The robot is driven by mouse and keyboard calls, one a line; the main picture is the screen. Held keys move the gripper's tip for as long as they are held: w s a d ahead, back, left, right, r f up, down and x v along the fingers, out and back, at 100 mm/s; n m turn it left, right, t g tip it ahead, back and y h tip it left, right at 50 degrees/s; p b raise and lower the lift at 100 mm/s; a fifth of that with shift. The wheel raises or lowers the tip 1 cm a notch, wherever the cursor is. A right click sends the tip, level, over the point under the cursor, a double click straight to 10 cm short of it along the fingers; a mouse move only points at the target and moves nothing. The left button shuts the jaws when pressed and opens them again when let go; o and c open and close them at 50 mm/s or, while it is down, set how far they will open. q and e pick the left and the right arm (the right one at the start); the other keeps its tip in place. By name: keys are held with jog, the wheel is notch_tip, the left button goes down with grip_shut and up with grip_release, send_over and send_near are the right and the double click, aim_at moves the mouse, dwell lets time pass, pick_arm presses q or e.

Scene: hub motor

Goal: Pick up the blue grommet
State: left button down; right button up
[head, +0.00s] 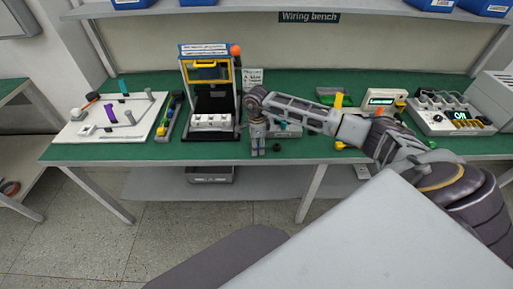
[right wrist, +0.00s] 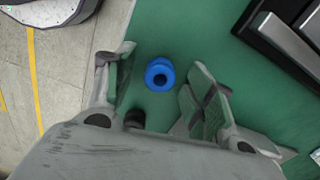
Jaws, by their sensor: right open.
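The blue grommet (right wrist: 159,68) is a small blue ring with a hole. In the right wrist view it lies on the green bench top (right wrist: 200,28), between the two spread fingers of my right gripper (right wrist: 161,58), touching neither as far as I can see. The right gripper is open and empty. In the head view the right gripper (head: 258,149) points down at the front edge of the bench, and I cannot make out the grommet there. My left gripper is not in view.
A small black round piece (right wrist: 134,118) sits near the left finger. Dark bars with silver tops (right wrist: 285,38) stand at the upper right of the wrist view. In the head view a fixture with a yellow frame (head: 209,95) stands left of the gripper, and a white wiring board (head: 110,118) lies farther left.

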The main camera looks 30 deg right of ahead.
jog(key=c, duration=0.9)
jog(key=shift+r, duration=0.15)
jog(key=shift+r+b, duration=0.3)
jog(key=shift+r, duration=4.55)
